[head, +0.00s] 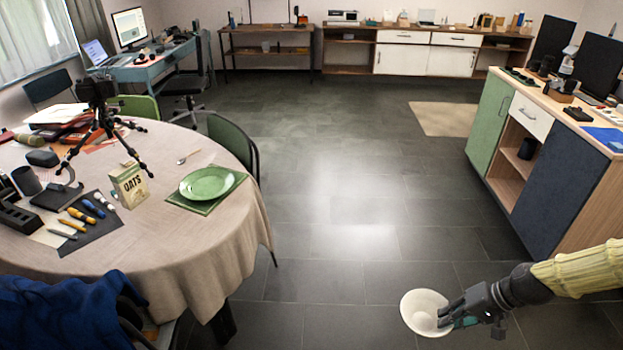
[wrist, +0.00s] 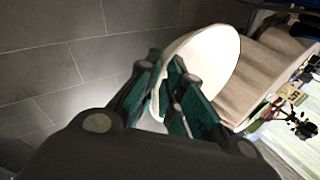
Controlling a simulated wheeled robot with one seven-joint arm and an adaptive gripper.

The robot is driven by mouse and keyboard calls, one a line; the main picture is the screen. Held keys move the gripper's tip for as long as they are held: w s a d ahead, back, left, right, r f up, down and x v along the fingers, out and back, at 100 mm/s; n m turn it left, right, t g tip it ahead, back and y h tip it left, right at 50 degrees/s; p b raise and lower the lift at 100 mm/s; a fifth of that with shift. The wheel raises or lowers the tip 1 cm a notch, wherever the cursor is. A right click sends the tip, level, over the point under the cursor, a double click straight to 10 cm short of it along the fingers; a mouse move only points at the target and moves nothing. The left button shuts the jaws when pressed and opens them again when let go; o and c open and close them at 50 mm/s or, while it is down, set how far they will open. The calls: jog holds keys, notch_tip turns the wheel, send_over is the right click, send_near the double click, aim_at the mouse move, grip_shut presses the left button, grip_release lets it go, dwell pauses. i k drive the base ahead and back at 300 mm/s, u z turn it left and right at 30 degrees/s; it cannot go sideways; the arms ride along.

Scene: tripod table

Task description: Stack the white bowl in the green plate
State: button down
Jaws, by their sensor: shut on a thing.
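The white bowl (head: 420,309) is held in my gripper (head: 447,313) above the grey floor, at the lower right of the head view. In the wrist view the bowl (wrist: 208,58) sits at the fingertips, and my gripper (wrist: 172,92) is shut on its rim. The bowl looks tilted. The green plate (head: 207,184) lies empty on a green placemat (head: 179,197) at the right part of the round table, well to the left of my gripper. The plate cannot be made out clearly in the wrist view.
The table (head: 190,255) has a beige cloth. An oats box (head: 129,185) stands left of the plate, with a black tripod (head: 103,130) behind it. A green chair (head: 230,139) stands behind the plate. Open floor lies between table and cabinet (head: 553,190).

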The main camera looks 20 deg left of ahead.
aim_at(208, 186)
jog(key=u, duration=1.15)
